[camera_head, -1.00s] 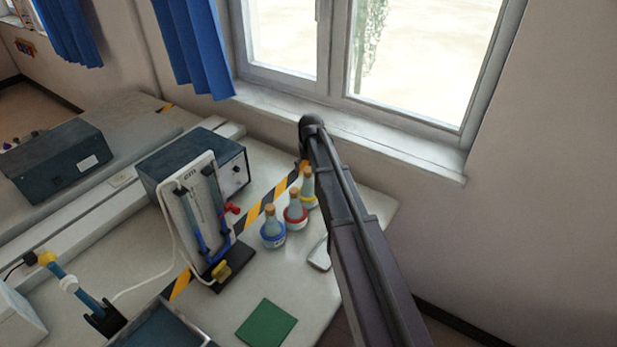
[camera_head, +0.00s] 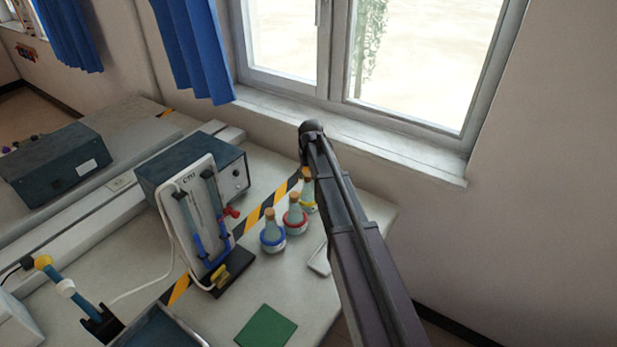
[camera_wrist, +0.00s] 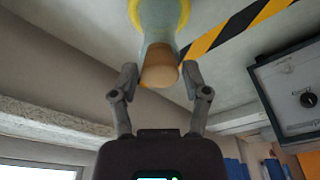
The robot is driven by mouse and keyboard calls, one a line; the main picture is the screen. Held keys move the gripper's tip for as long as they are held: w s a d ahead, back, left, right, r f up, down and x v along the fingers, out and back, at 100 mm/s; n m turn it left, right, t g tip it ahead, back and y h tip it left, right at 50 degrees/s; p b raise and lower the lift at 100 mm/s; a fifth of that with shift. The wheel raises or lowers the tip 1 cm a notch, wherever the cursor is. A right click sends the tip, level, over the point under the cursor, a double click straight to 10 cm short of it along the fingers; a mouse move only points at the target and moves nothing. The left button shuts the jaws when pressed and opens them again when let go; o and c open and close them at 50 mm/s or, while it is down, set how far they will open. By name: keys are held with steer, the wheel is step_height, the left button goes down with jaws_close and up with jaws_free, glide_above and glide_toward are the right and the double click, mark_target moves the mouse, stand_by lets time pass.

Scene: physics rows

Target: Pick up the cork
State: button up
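Three small flasks stand on the bench, each with a brown cork: a blue-ringed flask (camera_head: 272,238), a red-ringed flask (camera_head: 295,219) and a yellow-ringed flask (camera_head: 308,193). My arm partly hides the yellow-ringed one in the head view. In the wrist view the cork (camera_wrist: 160,68) sits in the neck of the yellow-ringed flask (camera_wrist: 158,22). My gripper (camera_wrist: 160,76) is open, with one finger on each side of the cork's wide end. A small gap shows on both sides.
A dark instrument box (camera_head: 195,165) and a white stand with blue tubing (camera_head: 193,215) are left of the flasks. A green square (camera_head: 266,327) lies near the front edge. A light flat object (camera_head: 319,259) lies beside my arm. The window wall is behind.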

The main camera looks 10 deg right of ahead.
mark_target(307, 173)
steer(key=shift+c, duration=1.1)
steer(key=shift+r, duration=0.1)
step_height(307, 173, up, 3)
steer(key=p, duration=0.3)
steer(key=shift+r+p, duration=0.2)
steer(key=shift+p, duration=0.15)
steer(key=s+d+r+p, duration=0.1)
steer(key=s, duration=1.5)
steer(key=shift+r, duration=0.2)
steer(key=shift+d, duration=0.2)
